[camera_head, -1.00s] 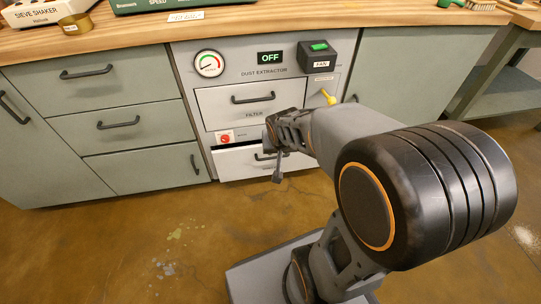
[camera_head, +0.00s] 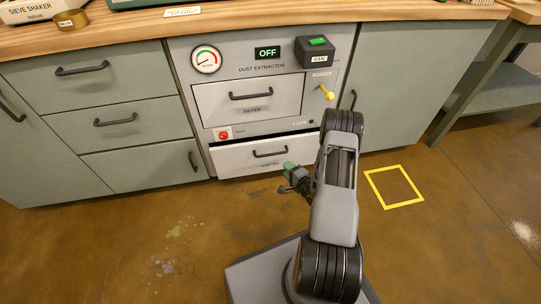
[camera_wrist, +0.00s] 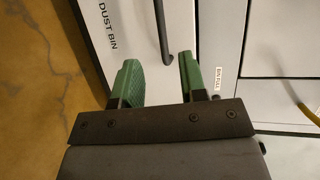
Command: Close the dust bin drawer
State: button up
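The dust bin drawer (camera_head: 235,160) is the lowest, pale front of the dust extractor in the head view. It stands out a little, with a dark gap along its top edge. Its black bar handle (camera_head: 270,154) is in the middle. In the wrist view the drawer front (camera_wrist: 120,52) carries the words DUST BIN, and the handle (camera_wrist: 162,32) lies just beyond the fingertips. My gripper (camera_head: 288,172) is low in front of the drawer, near its right half. In the wrist view my gripper (camera_wrist: 160,72) has its green fingers apart with nothing between them.
Above the drawer are a red button (camera_head: 224,134), the FILTER drawer (camera_head: 275,97), a yellow lever (camera_head: 326,93) and the black FAN switch box (camera_head: 318,52). The display (camera_head: 267,52) reads OFF. A yellow square (camera_head: 394,204) marks the floor at right. The floor at left is clear.

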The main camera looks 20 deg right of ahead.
aim_at(271, 155)
jog(key=shift+b+x, duration=2.5)
jog(key=shift+x, duration=4.25)
jog(key=shift+a, duration=0.1)
jog(key=shift+c, duration=0.3)
jog(key=shift+s, duration=0.1)
grip_shut()
